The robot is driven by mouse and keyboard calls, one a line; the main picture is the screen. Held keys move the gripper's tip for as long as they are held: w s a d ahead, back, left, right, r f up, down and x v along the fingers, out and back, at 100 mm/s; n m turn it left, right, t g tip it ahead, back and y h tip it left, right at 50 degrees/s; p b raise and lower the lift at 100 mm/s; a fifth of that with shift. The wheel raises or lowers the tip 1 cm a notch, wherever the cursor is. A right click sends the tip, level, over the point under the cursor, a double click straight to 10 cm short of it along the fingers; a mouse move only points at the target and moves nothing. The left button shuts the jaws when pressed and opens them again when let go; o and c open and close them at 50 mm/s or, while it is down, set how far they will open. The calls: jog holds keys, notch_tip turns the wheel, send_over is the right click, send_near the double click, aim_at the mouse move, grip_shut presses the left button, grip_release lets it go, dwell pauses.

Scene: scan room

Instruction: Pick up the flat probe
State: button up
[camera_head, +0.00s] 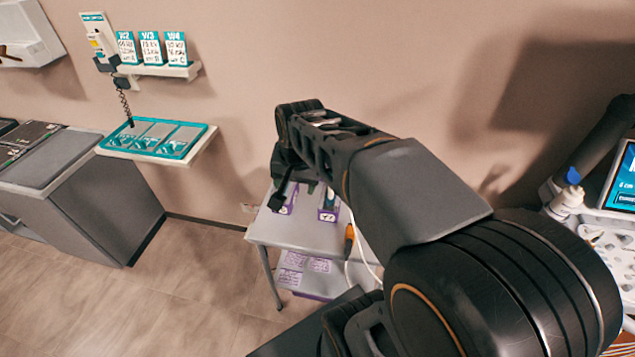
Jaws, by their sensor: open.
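My gripper (292,194) hangs down at the end of my arm, over the small grey table (262,232) in the middle. It is open, and no held object shows between its fingers. My arm hides much of the tabletop. Purple-and-white holders (327,214) stand on the table beside and behind the gripper. An orange and dark handle-like piece (349,238) with a white cable hangs at the table's right side. I cannot tell which thing is the flat probe.
A lower shelf with purple-and-white labels (292,270) is under the table. A teal-edged tray shelf (108,143) and a grey cabinet (72,225) stand left. A console with a screen (622,178) and white bottle (566,200) is at right. Floor between cabinet and table is clear.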

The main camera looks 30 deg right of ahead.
jog(key=w+d+f+m+g, duration=0.1)
jog(key=w+d+m, duration=0.2)
jog(key=d+m, duration=0.35)
jog(key=w+d+f+m+y, duration=0.1)
jog(key=w+d+f+m, duration=0.1)
jog(key=w+d+m, duration=0.35)
jog(key=w+d+f+m+g, duration=0.1)
jog(key=w+d+m, duration=0.1)
jog(key=d+m, duration=0.55)
jog(key=shift+n, duration=0.25)
notch_tip(320, 180, down, 6)
jog(key=shift+a+r, duration=0.1)
jog(key=shift+r, duration=0.15)
jog(key=shift+w+a+f+p, duration=0.15)
jog(key=shift+f, duration=0.95)
jog(key=shift+w+a+f+p, duration=0.1)
jog(key=shift+f+p, duration=0.1)
jog(key=shift+f, duration=0.95)
jog(key=shift+w+a+f+p, duration=0.15)
jog(key=shift+f, duration=0.95)
grip_shut()
